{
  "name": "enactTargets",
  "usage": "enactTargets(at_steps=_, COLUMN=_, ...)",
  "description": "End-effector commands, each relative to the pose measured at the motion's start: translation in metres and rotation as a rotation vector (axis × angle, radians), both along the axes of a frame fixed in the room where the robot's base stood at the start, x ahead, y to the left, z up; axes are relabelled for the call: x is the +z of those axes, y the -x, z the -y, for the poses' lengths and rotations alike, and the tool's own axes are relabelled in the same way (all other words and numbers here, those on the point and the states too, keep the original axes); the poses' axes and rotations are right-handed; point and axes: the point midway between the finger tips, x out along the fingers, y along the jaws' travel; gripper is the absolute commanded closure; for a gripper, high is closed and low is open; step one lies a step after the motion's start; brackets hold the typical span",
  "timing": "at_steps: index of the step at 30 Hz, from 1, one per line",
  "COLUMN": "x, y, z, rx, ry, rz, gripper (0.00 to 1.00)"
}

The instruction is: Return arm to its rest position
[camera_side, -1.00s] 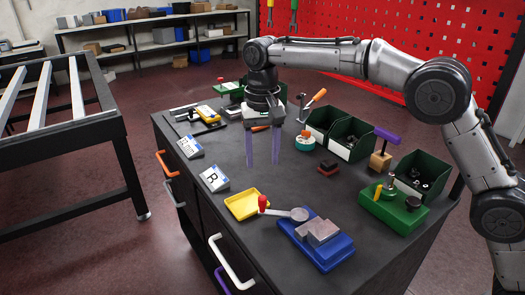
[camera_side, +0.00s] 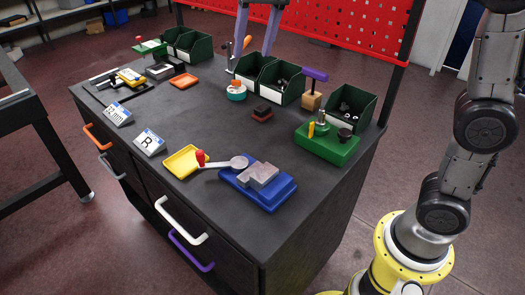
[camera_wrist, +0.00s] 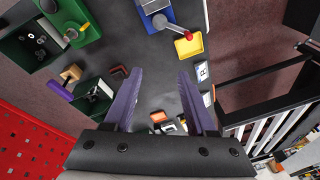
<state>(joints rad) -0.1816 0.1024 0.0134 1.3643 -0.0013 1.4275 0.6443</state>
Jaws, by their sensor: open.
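My gripper (camera_side: 255,58) shows at the top of the side view, raised, with its purple fingers apart and nothing between them. In that view it overlaps the back edge of the table and the green bins. The wrist view also shows my gripper (camera_wrist: 157,75), both fingers spread over the dark tabletop, holding nothing. The dark table (camera_side: 215,115) stands below with its tools on it. My upper arm and the hand's body are cut off by the top of the side view.
A blue fixture (camera_side: 272,195), a yellow tray (camera_side: 181,163) and a green fixture (camera_side: 335,148) sit toward the front. Green bins (camera_side: 282,85) line the back, beside a purple-handled tool (camera_side: 313,80). A red pegboard (camera_side: 350,30) rises behind. A dark frame (camera_side: 40,130) stands at left.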

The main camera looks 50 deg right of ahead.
Motion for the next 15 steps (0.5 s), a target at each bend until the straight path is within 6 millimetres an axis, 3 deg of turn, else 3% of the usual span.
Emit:
enactTargets(at_steps=3, x=0.011, y=0.047, z=0.024, rx=0.006, ry=0.003, rz=0.058, gripper=0.44)
enactTargets(at_steps=8, x=0.006, y=0.106, z=0.046, rx=0.042, ry=0.022, rz=0.128, gripper=0.44)
enactTargets(at_steps=11, x=-0.008, y=0.142, z=0.057, rx=0.076, ry=0.041, rz=0.171, gripper=0.44)
enactTargets(at_steps=15, x=-0.043, y=0.19, z=0.068, rx=0.139, ry=0.081, rz=0.224, gripper=0.44)
